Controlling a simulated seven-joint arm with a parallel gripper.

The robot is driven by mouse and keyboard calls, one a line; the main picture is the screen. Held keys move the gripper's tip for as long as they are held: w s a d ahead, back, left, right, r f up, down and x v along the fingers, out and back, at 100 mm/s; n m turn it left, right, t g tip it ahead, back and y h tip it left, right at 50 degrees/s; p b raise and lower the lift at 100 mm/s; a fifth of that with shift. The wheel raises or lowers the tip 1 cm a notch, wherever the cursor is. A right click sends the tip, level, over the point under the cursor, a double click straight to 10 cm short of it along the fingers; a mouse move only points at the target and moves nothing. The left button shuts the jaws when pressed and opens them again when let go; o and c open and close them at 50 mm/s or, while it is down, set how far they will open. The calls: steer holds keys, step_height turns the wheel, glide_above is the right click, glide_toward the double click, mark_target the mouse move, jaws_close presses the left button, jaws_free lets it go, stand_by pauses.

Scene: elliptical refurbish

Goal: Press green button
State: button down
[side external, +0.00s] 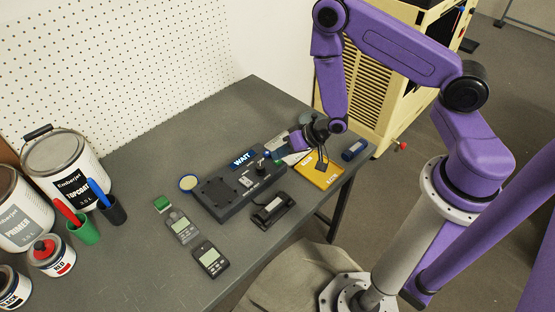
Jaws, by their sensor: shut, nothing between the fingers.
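A small green block-like thing (162,204) lies on the grey table, left of the dark device; it is the only green thing there that could be the button, but it is too small to be sure. My gripper (319,163) is shut and empty over the right part of the table, above or beside a yellow-orange box (331,176). It is well to the right of the green thing and apart from it. My fingertips are small and dark here, and their exact height above the box is hard to tell.
A dark device (223,203) with a blue WAIT sign (243,158) stands mid-table. Two grey handheld meters (209,259), a black holder (273,211) and a blue cylinder (354,150) lie around it. Paint cans (64,172) and pen cups (84,231) stand at left.

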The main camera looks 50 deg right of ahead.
mark_target(281, 161)
steer(key=shift+r, duration=0.75)
steer(key=shift+r, duration=0.1)
steer(key=shift+r, duration=2.4)
